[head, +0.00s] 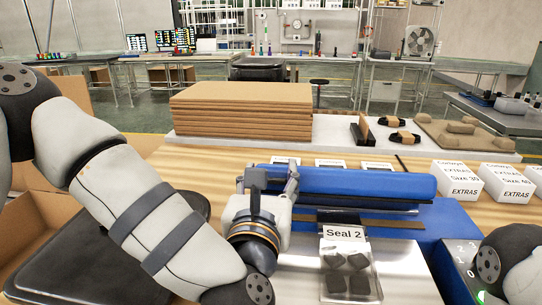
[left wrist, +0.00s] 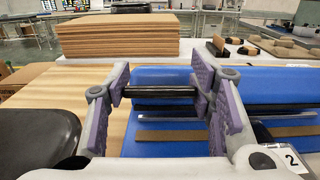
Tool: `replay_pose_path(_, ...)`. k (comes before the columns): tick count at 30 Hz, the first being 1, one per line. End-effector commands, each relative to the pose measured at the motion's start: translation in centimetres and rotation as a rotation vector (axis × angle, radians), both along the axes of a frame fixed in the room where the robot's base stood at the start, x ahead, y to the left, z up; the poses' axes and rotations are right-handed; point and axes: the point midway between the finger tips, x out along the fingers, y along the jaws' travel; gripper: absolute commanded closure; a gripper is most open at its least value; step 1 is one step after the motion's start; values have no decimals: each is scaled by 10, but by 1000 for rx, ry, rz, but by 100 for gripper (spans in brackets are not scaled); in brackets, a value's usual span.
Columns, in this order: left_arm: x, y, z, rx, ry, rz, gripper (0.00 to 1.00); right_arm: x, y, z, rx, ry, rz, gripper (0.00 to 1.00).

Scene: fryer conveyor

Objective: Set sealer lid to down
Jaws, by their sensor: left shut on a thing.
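The sealer is blue, with a long rounded lid (head: 350,181) over a flat blue base (head: 425,222). The lid looks raised, with a dark gap and a brown strip along the base in front of it. My left gripper (head: 270,180) is at the lid's left end. In the left wrist view, my left gripper (left wrist: 158,88) is shut on a black bar, the lid handle (left wrist: 160,91), which spans between its fingers. The fingers hide the bar's ends. My right gripper is not in view; only part of that arm shows at the lower right.
A "Seal 2" sign (head: 344,233) and a clear bag of dark pieces (head: 347,275) lie in front of the sealer. A cardboard stack (head: 240,110) stands behind left. White "EXTRAS" boxes (head: 458,180) stand right. Bare wooden table lies left of the sealer.

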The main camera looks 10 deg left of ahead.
Motion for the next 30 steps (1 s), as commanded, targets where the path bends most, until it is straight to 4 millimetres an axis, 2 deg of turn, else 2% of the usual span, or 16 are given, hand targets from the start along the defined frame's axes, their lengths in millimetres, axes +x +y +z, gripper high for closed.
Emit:
replay_pose_path(1, -4, 0, -11, 6, 18, 0, 100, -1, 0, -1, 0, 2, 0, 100)
replay_pose_path(3, -7, 0, -17, 6, 18, -1, 100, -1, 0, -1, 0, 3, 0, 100)
replay_pose_path(12, -16, 0, -35, 7, 16, 0, 100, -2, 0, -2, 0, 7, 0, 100)
replay_pose_path(29, -18, 1, -39, 8, 14, 1, 100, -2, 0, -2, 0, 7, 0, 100)
replay_pose_path(30, -18, 1, -39, 8, 14, 1, 49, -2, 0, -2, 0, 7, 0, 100)
